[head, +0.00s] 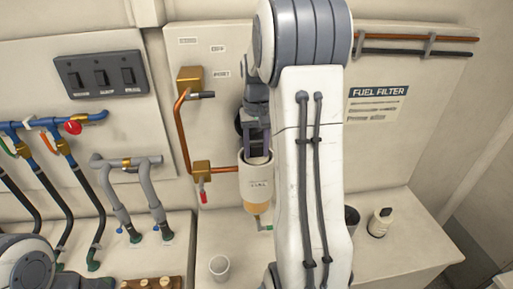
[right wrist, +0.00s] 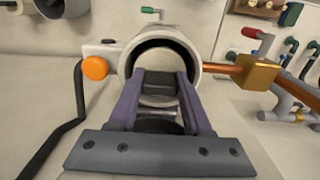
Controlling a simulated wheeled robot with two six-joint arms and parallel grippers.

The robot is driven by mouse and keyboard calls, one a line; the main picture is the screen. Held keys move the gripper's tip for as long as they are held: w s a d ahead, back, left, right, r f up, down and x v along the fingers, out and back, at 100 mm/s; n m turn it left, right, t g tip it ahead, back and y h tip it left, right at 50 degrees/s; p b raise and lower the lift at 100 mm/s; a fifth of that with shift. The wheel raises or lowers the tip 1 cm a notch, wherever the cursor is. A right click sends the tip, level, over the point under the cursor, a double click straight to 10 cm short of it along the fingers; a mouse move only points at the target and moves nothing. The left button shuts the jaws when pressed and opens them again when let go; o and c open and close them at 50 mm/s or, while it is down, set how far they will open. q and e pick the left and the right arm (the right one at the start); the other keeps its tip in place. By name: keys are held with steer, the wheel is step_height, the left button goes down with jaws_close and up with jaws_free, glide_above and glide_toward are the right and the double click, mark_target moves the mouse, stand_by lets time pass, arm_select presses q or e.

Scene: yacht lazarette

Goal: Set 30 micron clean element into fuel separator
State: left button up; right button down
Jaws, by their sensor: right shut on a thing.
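The fuel separator (head: 256,186) is a white upright cylinder with an open top and an amber bowl (head: 257,208) below, fixed at the back wall. In the right wrist view its round rim (right wrist: 212,42) surrounds my fingertips. My right gripper (head: 258,155) reaches down into the open top; in the right wrist view (right wrist: 160,82) its purple fingers are shut on a pale element (right wrist: 159,101). The element is mostly hidden between the fingers and by the separator, so I cannot read its rating or tell how deep it sits. My left gripper is out of view.
A copper pipe (head: 225,170) and brass valve (head: 201,171) join the separator's left side. A white cup (head: 219,267), a dark container (head: 352,217) and a white bottle (head: 379,222) stand on the bench. Hoses and a switch panel (head: 102,76) are at left.

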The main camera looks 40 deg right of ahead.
steer(key=c, duration=0.6)
jaws_free()
steer(key=shift+r, duration=0.55)
step_height(320, 180, up, 11)
steer(key=b, duration=0.1)
